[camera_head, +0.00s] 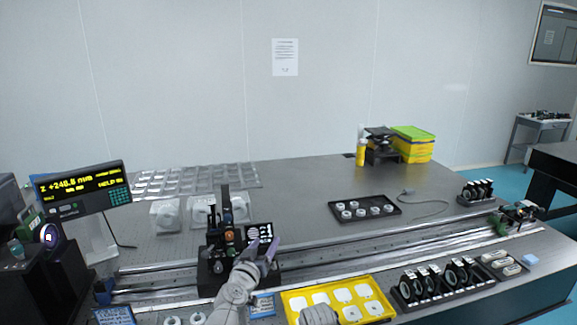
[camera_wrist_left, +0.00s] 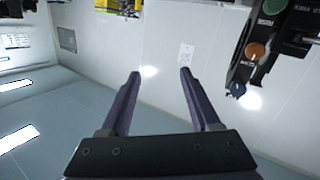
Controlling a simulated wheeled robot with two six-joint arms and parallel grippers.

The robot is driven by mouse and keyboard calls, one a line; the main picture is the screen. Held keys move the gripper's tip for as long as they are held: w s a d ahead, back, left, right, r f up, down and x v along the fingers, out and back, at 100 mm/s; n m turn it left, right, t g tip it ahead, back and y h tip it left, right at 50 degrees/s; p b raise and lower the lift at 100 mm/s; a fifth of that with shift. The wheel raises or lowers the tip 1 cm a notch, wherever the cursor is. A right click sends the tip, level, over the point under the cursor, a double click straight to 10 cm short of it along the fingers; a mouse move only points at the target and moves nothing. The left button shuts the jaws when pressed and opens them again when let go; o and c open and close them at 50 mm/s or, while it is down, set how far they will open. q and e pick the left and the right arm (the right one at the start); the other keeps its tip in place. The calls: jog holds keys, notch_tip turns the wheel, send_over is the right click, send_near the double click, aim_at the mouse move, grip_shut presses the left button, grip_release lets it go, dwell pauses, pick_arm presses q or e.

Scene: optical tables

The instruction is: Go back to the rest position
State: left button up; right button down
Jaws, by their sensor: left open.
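My left gripper (camera_head: 265,241) is raised over the near side of the bench, its two purple fingers apart. In the left wrist view the fingers of this gripper (camera_wrist_left: 160,74) are spread with nothing between them. Behind them that view shows the wall and other parts of the room. In the head view the gripper is just in front of a black instrument (camera_head: 212,272) with knobs on the rail; I cannot tell whether they touch. A grey part, probably of my right arm, shows at the bottom edge; no right fingers are visible.
A yellow tray (camera_head: 290,302) of white pieces lies at the near edge, right of my left arm. Black-rimmed optics (camera_head: 408,287) stand right of it. A dark tray (camera_head: 335,211) with white rings lies beyond the rail (camera_head: 400,240). A display (camera_head: 84,188) stands left.

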pick_arm(q)
jog(key=s+d+f+m+g+h, duration=0.1)
jog(key=s+f+m+g, duration=0.1)
jog(key=s+f+g, duration=0.4)
jog(key=s+d+f+m+g, duration=0.1)
jog(key=s+f+g, duration=0.2)
jog(key=f, duration=0.5)
jog(key=s+a+f+n+g+y, duration=0.3)
jog(key=s+a+f+g+y, duration=0.3)
jog(key=s+a, duration=0.4)
jog(key=s+d+m+g, duration=0.1)
jog(key=s+d+m, duration=0.1)
jog(key=d, duration=0.4)
jog(key=s+d+m+g, duration=0.1)
jog(key=s+d+m, duration=0.1)
jog(key=s+d, duration=0.3)
jog(key=shift+d, duration=0.5)
